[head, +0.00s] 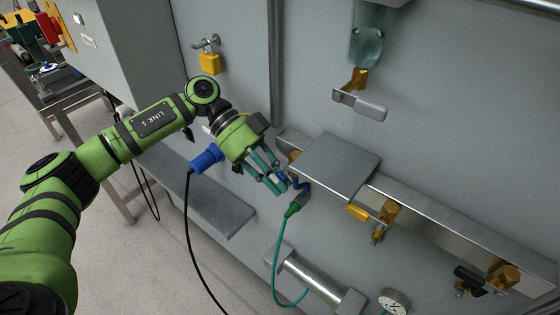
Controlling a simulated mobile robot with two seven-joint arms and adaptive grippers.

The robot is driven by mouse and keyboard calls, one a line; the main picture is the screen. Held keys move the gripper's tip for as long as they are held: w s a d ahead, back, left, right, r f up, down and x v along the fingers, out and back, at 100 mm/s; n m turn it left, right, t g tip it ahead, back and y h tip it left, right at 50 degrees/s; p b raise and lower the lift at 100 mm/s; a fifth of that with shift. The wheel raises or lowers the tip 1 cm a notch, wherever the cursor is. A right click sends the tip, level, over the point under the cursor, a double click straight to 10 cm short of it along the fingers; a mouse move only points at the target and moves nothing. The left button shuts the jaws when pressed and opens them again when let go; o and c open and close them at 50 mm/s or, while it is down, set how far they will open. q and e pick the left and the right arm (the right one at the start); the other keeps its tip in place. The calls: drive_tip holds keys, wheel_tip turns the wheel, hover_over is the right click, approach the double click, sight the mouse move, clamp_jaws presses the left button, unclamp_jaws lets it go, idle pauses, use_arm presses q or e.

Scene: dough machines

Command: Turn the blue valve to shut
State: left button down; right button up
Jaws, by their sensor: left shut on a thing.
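The blue valve (301,184) is small and sits low on the grey machine front, below the left end of a metal rail. Only part of its blue handle shows past my fingertips. My left gripper (279,184) comes in from the left with its teal fingers closed on the blue handle. The fingers hide part of the handle, so its exact angle is hard to tell. My right gripper is not in view.
A grey cover plate (336,165) juts out just right of my gripper. A green plug (292,209) with a teal hose hangs below the valve. A blue connector (207,158) with a black cable is behind my wrist.

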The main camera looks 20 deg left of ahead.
use_arm(q)
drive_tip(key=y+p, duration=0.2)
drive_tip(key=r+t+y+p, duration=0.1)
drive_tip(key=p, duration=0.2)
drive_tip(key=a+r+t+y+p, duration=0.1)
drive_tip(key=y+p, duration=0.1)
drive_tip(key=p, duration=0.1)
drive_tip(key=shift+w+a+r+y, duration=0.1)
drive_tip(key=shift+w+r+y, duration=0.1)
drive_tip(key=shift+y, duration=0.1)
drive_tip(key=shift+w+a+r+t+y+p, duration=0.1)
drive_tip(key=shift+r+t+y+p, duration=0.1)
drive_tip(key=shift+y+p, duration=0.3)
drive_tip(key=shift+a+r+t+y+p, duration=0.1)
drive_tip(key=shift+t+y+p, duration=0.1)
drive_tip(key=shift+y+p, duration=0.3)
drive_tip(key=shift+a+r+t+y, duration=0.1)
drive_tip(key=shift+r+t+y, duration=0.15)
drive_tip(key=shift+y, duration=0.6)
drive_tip(key=shift+r+t+y, duration=0.1)
drive_tip(key=shift+t+y, duration=0.25)
drive_tip(key=shift+y, duration=0.5)
drive_tip(key=c, duration=1.2)
unclamp_jaws()
